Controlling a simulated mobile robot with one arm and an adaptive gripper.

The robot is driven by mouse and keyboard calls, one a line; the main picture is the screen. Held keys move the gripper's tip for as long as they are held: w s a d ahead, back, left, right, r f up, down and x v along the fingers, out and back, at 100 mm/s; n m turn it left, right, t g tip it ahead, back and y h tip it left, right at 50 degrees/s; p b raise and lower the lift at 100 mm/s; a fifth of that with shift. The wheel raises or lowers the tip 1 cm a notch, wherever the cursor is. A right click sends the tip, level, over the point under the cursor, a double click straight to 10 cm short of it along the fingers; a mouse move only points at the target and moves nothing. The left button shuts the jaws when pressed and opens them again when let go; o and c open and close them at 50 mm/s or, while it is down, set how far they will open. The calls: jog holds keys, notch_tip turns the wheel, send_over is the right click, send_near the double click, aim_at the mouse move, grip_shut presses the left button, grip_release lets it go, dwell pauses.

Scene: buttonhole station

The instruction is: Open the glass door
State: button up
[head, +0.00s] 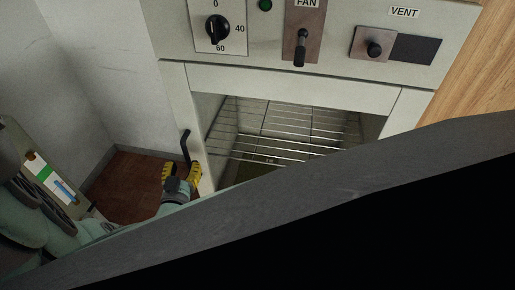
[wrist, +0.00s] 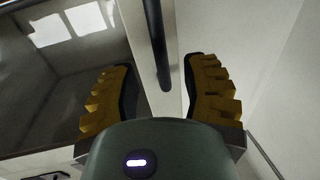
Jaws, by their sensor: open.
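The glass door (head: 300,132) is the front of a pale cabinet, and wire racks show through its opening. It looks closed, though its lower part is hidden. A black bar handle (head: 185,146) stands upright on the door's left frame. My gripper (head: 181,173) has yellow ridged fingers and is just below the handle in the head view. In the wrist view the handle (wrist: 160,45) runs between the two spread fingers of my gripper (wrist: 157,68), with a gap on both sides. The gripper is open and holds nothing. Reflections show on the door's glass (wrist: 70,50).
Above the door is a control panel with a dial (head: 217,28), a FAN lever (head: 300,48) and a VENT knob (head: 374,49). A pale wall (head: 100,70) stands left of the cabinet. A dark grey slanted slab (head: 330,185) hides the lower right.

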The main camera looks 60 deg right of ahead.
aim_at(186, 157)
jog(key=b+x, duration=0.1)
jog(key=x, duration=0.3)
jog(key=shift+f+b, duration=0.15)
jog(key=shift+b, duration=0.15)
jog(key=shift+w+d, duration=0.3)
jog(key=shift+d, duration=0.05)
grip_shut()
